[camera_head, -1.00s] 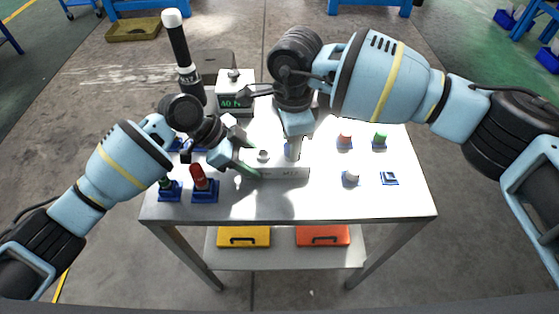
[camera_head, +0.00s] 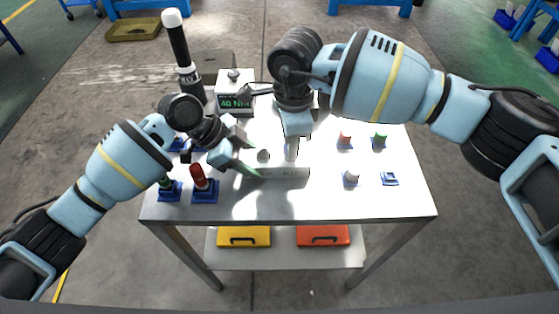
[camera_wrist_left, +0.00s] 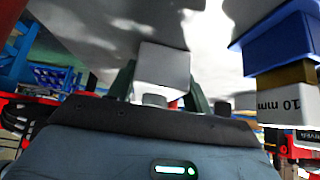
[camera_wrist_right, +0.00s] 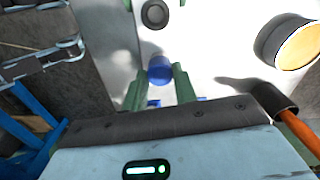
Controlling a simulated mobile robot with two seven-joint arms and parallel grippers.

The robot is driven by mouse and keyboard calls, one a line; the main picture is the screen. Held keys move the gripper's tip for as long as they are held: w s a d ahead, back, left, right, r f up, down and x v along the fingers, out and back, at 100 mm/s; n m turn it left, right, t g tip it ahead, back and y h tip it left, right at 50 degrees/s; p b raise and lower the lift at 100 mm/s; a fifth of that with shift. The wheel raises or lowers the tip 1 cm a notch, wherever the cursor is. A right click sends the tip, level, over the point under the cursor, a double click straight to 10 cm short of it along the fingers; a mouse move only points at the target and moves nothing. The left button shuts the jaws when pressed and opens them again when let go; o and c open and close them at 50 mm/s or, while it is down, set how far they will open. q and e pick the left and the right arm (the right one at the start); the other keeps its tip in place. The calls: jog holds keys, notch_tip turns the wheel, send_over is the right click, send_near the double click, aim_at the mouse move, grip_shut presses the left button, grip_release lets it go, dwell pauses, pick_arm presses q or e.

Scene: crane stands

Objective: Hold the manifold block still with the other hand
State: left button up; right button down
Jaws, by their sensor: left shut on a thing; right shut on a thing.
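The pale manifold block (camera_head: 285,173) lies near the front middle of the white table, with faint lettering on its front face. My left gripper (camera_head: 250,166) is shut on its left end; in the left wrist view the block (camera_wrist_left: 162,68) sits between the green fingers. My right gripper (camera_head: 291,152) points down just above or at the block's right part. In the right wrist view its green fingers are shut on a blue round piece (camera_wrist_right: 160,69). What lies beneath that piece is hidden.
A tall black tool (camera_head: 179,48) and a display box (camera_head: 235,92) stand behind.

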jog(key=shift+r, duration=0.15)
dwell(0.3)
jog(key=n, duration=0.4)
jog(key=shift+r, duration=0.1)
jog(key=shift+r, duration=0.1)
jog(key=shift+r, duration=1.8)
pick_arm(q)
jog(key=o, duration=1.2)
